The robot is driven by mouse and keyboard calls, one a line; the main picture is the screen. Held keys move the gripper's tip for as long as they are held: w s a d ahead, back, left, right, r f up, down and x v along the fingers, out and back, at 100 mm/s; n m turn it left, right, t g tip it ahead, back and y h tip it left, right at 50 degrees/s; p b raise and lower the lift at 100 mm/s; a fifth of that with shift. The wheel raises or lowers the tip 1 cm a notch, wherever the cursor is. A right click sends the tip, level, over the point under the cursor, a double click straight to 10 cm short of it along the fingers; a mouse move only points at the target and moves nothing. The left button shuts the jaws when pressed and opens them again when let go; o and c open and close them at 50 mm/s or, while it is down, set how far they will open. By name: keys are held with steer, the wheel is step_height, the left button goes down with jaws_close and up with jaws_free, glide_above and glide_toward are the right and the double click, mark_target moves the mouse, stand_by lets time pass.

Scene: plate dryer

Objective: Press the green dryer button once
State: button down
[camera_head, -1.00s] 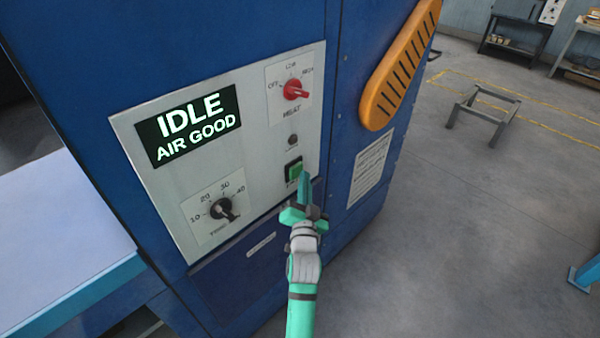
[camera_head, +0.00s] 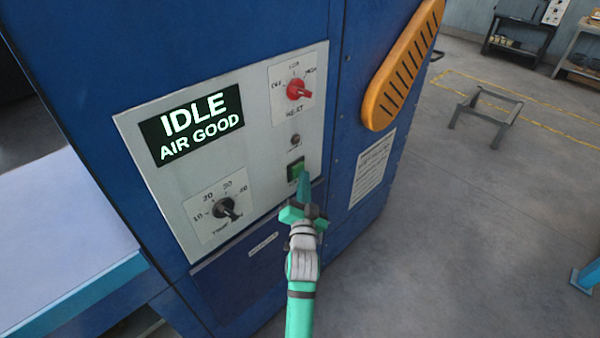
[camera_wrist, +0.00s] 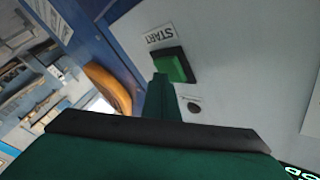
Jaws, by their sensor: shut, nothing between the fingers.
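The green dryer button (camera_head: 296,168) sits in a dark square housing at the lower right of the control panel (camera_head: 268,160). In the wrist view the green button (camera_wrist: 169,68) is beside a label reading START (camera_wrist: 160,34). My gripper (camera_head: 304,178) is shut and empty, its fingertips at the lower right edge of the button in the head view. In the wrist view my gripper (camera_wrist: 160,80) points at the button's near edge and overlaps it. I cannot tell whether the tips touch it. The display (camera_head: 191,124) reads IDLE, AIR GOOD.
A red heat knob (camera_head: 299,89) and a small round dark lamp (camera_head: 295,140) are above the button. A black timer knob (camera_head: 226,209) is at lower left. An orange slotted part (camera_head: 402,66) projects at right. A pale table (camera_head: 60,240) extends left.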

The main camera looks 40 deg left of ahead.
steer(key=shift+w+a, duration=0.15)
steer(key=shift+a, duration=0.1)
steer(key=shift+d, duration=0.2)
stand_by(0.3)
steer(key=shift+s+d, duration=0.35)
steer(key=shift+d, duration=0.3)
steer(key=shift+d, duration=0.1)
steer(key=shift+d, duration=2.45)
steer(key=shift+d, duration=0.1)
steer(key=shift+s+a, duration=0.15)
steer(key=shift+a, duration=0.05)
